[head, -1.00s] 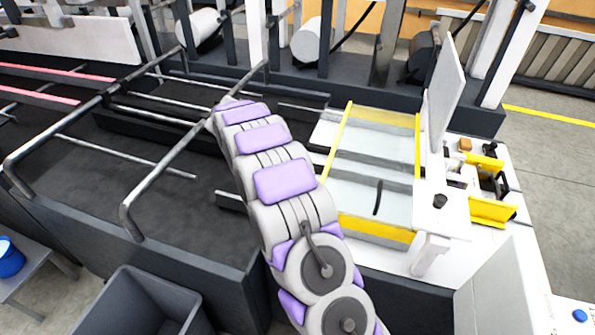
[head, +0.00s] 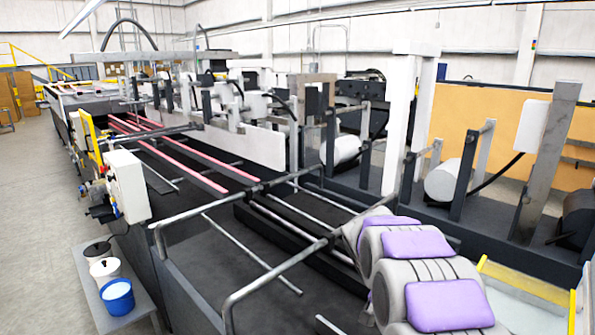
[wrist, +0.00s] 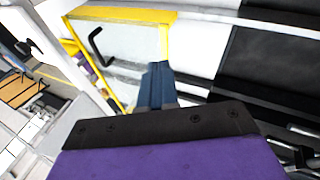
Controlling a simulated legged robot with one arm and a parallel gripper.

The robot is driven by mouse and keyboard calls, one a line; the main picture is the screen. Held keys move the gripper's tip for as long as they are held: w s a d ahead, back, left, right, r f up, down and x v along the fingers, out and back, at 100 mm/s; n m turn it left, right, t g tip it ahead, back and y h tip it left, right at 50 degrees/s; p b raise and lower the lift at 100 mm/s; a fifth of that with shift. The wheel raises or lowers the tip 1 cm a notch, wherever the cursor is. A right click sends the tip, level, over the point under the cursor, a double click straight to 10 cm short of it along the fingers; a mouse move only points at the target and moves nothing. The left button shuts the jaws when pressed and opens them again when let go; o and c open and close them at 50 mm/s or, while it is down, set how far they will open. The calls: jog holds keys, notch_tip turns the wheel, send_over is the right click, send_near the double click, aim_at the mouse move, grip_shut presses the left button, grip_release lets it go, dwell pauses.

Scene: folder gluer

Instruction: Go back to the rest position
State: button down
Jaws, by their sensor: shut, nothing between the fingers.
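My gripper (wrist: 157,88) shows in the wrist view as dark blue-grey fingers beyond a black plate and purple padding. The fingers are together with nothing between them. They lie in front of the lower corner of a yellow-framed clear cover (wrist: 125,50) with a black handle; I cannot tell whether they touch it. In the head view my padded grey and purple arm reaches over the machine at the lower right, and its gripper end is not visible there.
The long dark folder gluer (head: 190,262) with metal rails and red belts (head: 160,150) fills the middle. A small table at the lower left holds several buckets, one blue (head: 117,297). White rollers (head: 447,184) stand at the right. The floor at far left (head: 30,200) is open.

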jog(key=s+a+r+n+y, duration=0.1)
jog(key=s+a, duration=0.3)
jog(key=s, duration=0.7)
jog(key=s+a+r+n+y, duration=0.1)
jog(key=s+a+n+y, duration=0.1)
jog(key=s, duration=1)
jog(key=s+a+r+n+y, duration=0.1)
jog(key=s+a+n, duration=0.3)
jog(key=s, duration=0.8)
jog(key=shift+s+a+r+y, duration=0.15)
jog(key=shift+a+y, duration=0.45)
jog(key=shift+a, duration=0.2)
